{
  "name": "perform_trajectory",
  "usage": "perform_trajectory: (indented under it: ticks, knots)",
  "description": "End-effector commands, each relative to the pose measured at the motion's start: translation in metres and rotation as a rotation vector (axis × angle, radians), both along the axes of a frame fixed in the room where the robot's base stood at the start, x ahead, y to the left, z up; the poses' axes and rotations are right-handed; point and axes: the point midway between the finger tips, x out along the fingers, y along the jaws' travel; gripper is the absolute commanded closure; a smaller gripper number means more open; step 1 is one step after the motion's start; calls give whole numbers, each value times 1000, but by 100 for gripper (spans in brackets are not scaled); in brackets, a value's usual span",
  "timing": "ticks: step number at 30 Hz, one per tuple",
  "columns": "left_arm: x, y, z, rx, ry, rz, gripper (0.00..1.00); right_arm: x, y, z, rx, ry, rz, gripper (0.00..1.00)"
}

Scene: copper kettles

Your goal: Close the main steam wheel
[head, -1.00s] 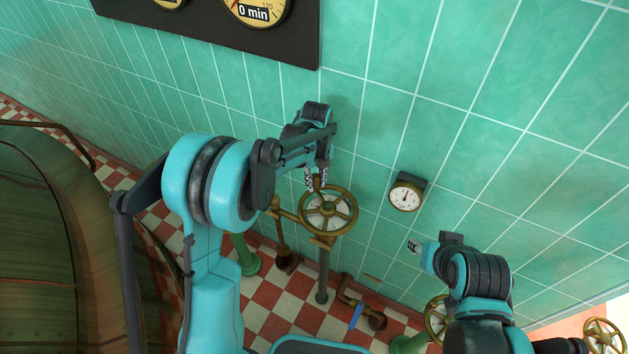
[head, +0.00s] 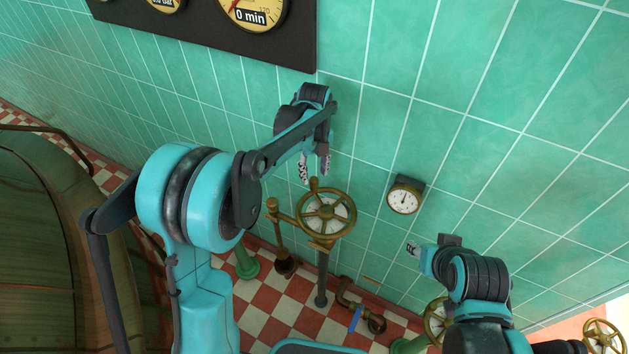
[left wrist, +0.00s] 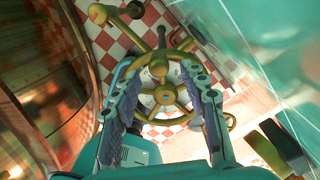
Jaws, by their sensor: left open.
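The brass spoked wheel (head: 326,213) sits on a grey upright pipe in front of the green tiled wall, with a short knob (head: 313,183) on its upper rim. My left gripper (head: 314,169) is open and empty just above the wheel's rim, pointing down, apart from it in the head view. In the left wrist view the wheel (left wrist: 163,96) shows between the two spread fingers, which hide parts of its rim. My right gripper (head: 418,251) is small and partly hidden at lower right, near the wall, and its jaw opening cannot be made out.
A small round gauge (head: 404,196) is on the wall right of the wheel. A pipe with a blue lever (head: 356,318) stands low right. Another brass wheel (head: 437,318) is partly behind my right arm, a third (head: 603,338) at far right. A large kettle (head: 45,240) fills the left.

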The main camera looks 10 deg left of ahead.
Motion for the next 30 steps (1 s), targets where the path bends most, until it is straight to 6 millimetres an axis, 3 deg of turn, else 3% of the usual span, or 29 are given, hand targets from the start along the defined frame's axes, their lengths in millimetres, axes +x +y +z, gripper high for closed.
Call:
perform_trajectory:
  ticks: [4, 10, 30]
  knots:
    - [0, -1, 31, 0, 0, 0, 56, 0, 0, 0, 0, 0, 0, 60]
    - [0, -1, 55, 0, 0, -1, 56, 0, 0, 0, 0, 0, 0, 60]
    - [-4, 1, 63, -2, -9, 36, 56, 0, 0, 0, 0, 0, 0, 60]
